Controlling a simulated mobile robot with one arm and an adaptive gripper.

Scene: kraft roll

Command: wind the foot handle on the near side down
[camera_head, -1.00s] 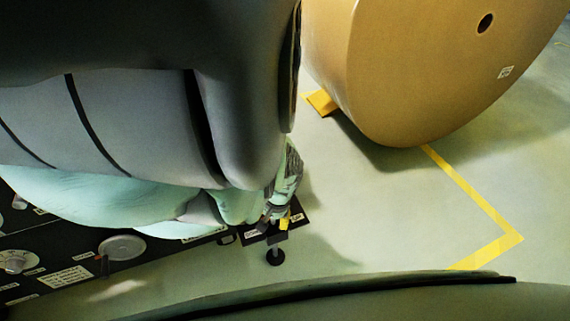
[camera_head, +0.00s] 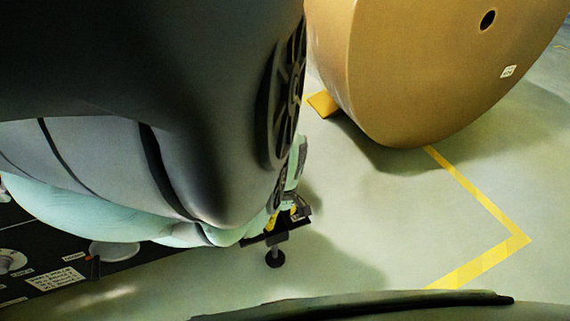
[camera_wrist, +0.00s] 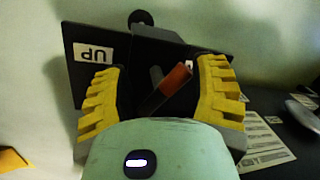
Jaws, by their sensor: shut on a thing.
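The foot handle (camera_wrist: 175,80) shows in the wrist view as a short crank with a red grip, slanting between the two yellow ribbed fingers of my gripper (camera_wrist: 158,95). My gripper is shut on it, though its exact contact points are hard to see. Behind it is a dark plate (camera_wrist: 60,82) with a white label reading UP, upside down in this view.
A large brown kraft roll (camera_head: 420,70) stands at the upper right with a yellow wedge (camera_head: 322,103) at its base. A dark panel (camera_head: 40,265) with knobs and labels lies at lower left. Yellow floor tape (camera_head: 480,200) crosses the open floor at right.

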